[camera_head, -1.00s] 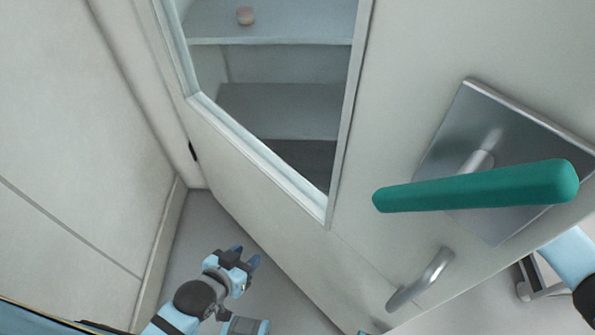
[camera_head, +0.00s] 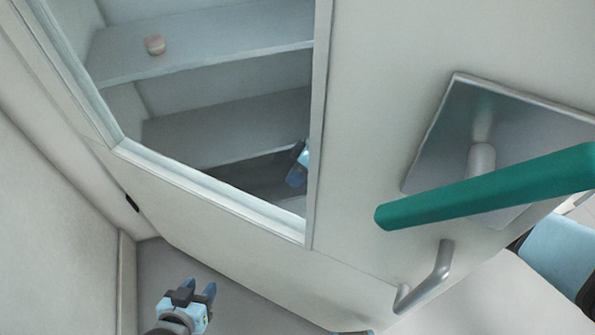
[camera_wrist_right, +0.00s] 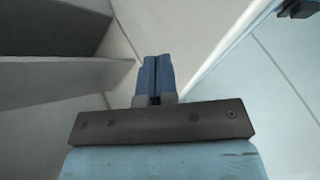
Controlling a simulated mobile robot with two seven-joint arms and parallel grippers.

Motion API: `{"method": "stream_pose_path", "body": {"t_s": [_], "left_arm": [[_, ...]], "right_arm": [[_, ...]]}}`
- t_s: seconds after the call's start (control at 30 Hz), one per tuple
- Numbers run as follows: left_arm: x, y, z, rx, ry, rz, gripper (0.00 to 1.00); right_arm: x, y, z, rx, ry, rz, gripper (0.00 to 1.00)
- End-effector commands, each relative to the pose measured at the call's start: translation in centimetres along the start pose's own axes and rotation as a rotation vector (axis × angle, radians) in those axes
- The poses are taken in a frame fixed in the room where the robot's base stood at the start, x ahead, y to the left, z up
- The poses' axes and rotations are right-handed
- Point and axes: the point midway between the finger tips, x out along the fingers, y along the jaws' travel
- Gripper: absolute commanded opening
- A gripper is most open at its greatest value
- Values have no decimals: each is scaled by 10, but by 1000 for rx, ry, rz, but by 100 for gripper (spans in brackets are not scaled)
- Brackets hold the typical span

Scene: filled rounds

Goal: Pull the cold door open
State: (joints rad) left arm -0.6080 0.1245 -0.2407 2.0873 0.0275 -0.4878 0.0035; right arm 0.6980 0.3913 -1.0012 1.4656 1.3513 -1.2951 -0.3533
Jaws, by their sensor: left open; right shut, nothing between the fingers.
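The cold door (camera_head: 375,120) is pale, with a large window and a green lever handle (camera_head: 480,190) on a steel plate. A small metal pull (camera_head: 430,278) sits lower down. The door stands ajar, and my right arm passes behind its free edge at the right. My right gripper (camera_head: 299,166) shows partly through the window, on the door's inner side. In the right wrist view its fingers (camera_wrist_right: 157,80) are shut and empty. My left gripper (camera_head: 197,287) is open and empty, low in front of the door, apart from it.
Shelving (camera_wrist_right: 55,75) is close left of my right gripper. A pale wall (camera_head: 55,220) bounds the left. Grey floor shows by my left gripper.

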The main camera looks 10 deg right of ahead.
Motion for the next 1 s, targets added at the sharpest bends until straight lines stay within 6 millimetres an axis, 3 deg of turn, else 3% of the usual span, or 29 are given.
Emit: {"method": "stream_pose_path", "body": {"t_s": [0.1,0.27,0.53,1.0], "left_arm": [[1,0,1,2,2,0,43],[1,0,1,4,5,1,43],[-1,0,0,2,2,1,43],[0,0,2,1,-3,1,43]], "right_arm": [[29,0,0,1,-1,-3,0],[59,-2,0,0,-1,-2,0],[70,-32,0,0,1,0,0],[73,-35,0,2,1,0,0]]}}
